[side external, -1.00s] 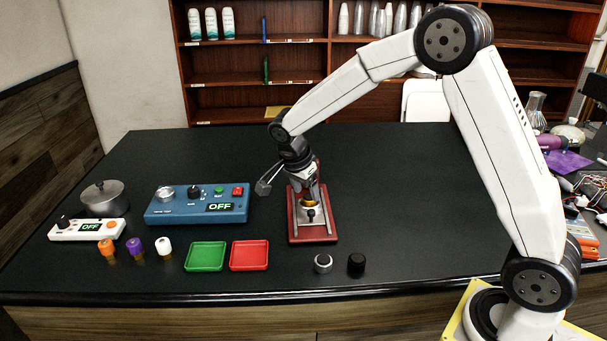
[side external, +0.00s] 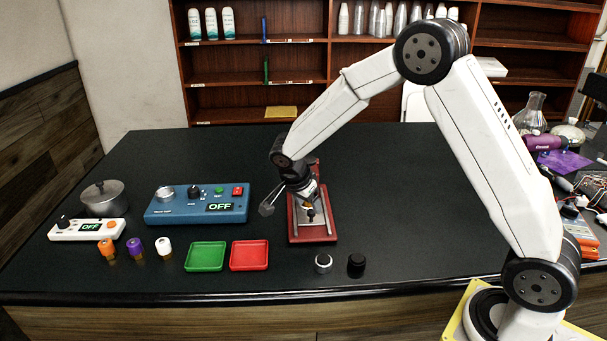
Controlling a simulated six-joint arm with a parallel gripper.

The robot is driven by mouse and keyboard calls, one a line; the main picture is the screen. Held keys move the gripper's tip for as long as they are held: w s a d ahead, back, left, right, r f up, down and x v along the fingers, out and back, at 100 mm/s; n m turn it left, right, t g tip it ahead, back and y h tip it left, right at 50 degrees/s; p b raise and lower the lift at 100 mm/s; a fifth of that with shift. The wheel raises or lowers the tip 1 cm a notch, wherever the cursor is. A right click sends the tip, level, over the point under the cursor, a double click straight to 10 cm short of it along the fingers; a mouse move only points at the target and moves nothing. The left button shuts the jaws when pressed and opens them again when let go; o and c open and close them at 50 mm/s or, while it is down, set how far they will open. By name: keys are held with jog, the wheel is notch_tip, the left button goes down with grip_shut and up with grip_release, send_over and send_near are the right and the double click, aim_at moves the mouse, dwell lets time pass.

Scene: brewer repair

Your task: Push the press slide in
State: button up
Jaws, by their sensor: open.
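The press is a red-framed device (side external: 292,229) on the dark table, with a light metal plate inside its frame and a small dark knob (side external: 311,215) near its middle. The press slide cannot be told apart clearly at this size. My gripper (side external: 312,206) is over the press, pointing down, low and close to the knob. It is open with nothing visible in it. I cannot tell whether it touches the press. My wrist hides part of the back of the press.
A blue control box (side external: 180,207) reading OFF stands left of the press. A green tray (side external: 206,256) and a red tray (side external: 249,255) lie in front left.

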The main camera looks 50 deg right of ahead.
jog(key=shift+x, duration=1.4)
grip_shut()
dwell(0.5)
